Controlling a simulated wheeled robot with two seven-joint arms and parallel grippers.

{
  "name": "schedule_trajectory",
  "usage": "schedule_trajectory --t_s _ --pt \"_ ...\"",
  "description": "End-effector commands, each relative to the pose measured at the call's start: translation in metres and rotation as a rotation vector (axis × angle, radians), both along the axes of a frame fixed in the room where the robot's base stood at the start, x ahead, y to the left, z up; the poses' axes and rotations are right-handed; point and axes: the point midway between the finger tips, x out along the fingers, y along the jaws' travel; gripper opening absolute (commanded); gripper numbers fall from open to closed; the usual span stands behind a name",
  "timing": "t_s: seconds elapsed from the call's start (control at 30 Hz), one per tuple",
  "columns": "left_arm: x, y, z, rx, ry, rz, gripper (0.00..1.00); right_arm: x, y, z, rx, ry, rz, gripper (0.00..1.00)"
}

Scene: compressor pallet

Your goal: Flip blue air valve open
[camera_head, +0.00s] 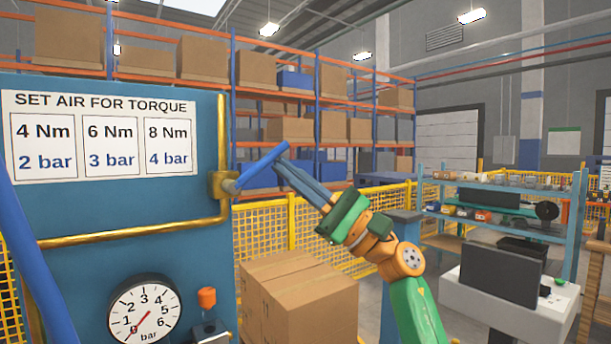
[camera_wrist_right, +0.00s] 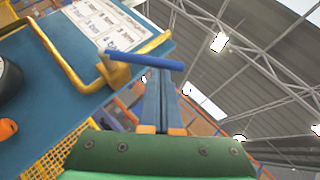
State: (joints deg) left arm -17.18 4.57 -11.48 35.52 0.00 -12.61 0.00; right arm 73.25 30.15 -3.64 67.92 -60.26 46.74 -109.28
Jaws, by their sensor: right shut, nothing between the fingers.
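The blue air valve lever (camera_head: 262,166) sticks out from a brass valve body (camera_head: 221,186) at the right edge of the blue panel. It slants up and to the right in the head view. My right gripper (camera_head: 281,165) has its long blue fingers together, with nothing between them. Their tips are at the lever's outer end. In the right wrist view the lever (camera_wrist_right: 140,59) crosses just beyond the shut fingertips (camera_wrist_right: 159,73). I cannot tell whether they touch. The left gripper is not in view.
A pressure gauge (camera_head: 145,312) on the panel (camera_head: 70,215) has its red needle near 0. An orange knob (camera_head: 207,298) is beside it. A brass pipe (camera_head: 130,232) runs to the valve. Cardboard boxes (camera_head: 305,300) stand below my right arm. A thick blue tube (camera_head: 30,245) crosses the left edge.

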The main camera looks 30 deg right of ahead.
Motion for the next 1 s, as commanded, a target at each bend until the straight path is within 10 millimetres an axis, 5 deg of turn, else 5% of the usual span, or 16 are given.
schedule_trajectory --t_s 0.3,1.0 --pt "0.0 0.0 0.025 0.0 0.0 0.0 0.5 -0.002 0.012 0.026 -0.083 -0.013 0.0 0.0" --pt "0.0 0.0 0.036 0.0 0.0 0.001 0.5 -0.005 0.04 0.053 -0.079 -0.011 0.001 0.0"
